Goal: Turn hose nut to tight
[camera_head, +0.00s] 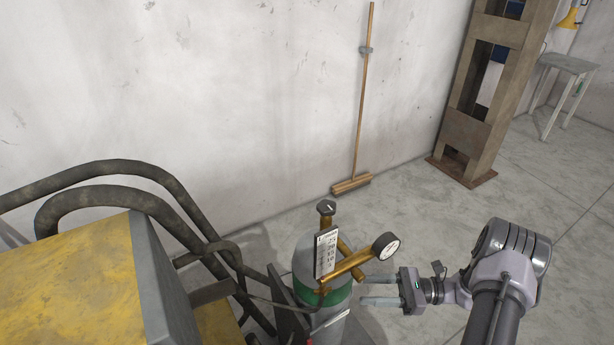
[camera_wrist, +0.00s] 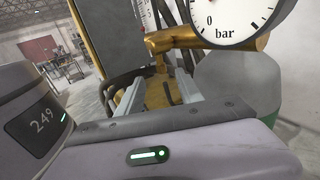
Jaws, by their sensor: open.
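A brass regulator (camera_head: 346,265) with a round dial gauge (camera_head: 387,246) sits on a grey gas cylinder with a green band (camera_head: 338,296). In the wrist view, the gauge (camera_wrist: 228,15) reads near 0 bar. A brass fitting (camera_wrist: 160,63) hangs below the brass pipe there, beyond the fingertips; I cannot tell for certain that it is the hose nut. My gripper (camera_head: 363,291) is open, its two fingers pointing left just right of the cylinder.
A marked white plate (camera_head: 327,253) and a dark knob (camera_head: 327,207) stand on the regulator. A yellow machine (camera_head: 70,285) with thick dark hoses (camera_head: 120,170) fills the left. A broom (camera_head: 352,183) leans on the wall. Floor at right is clear.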

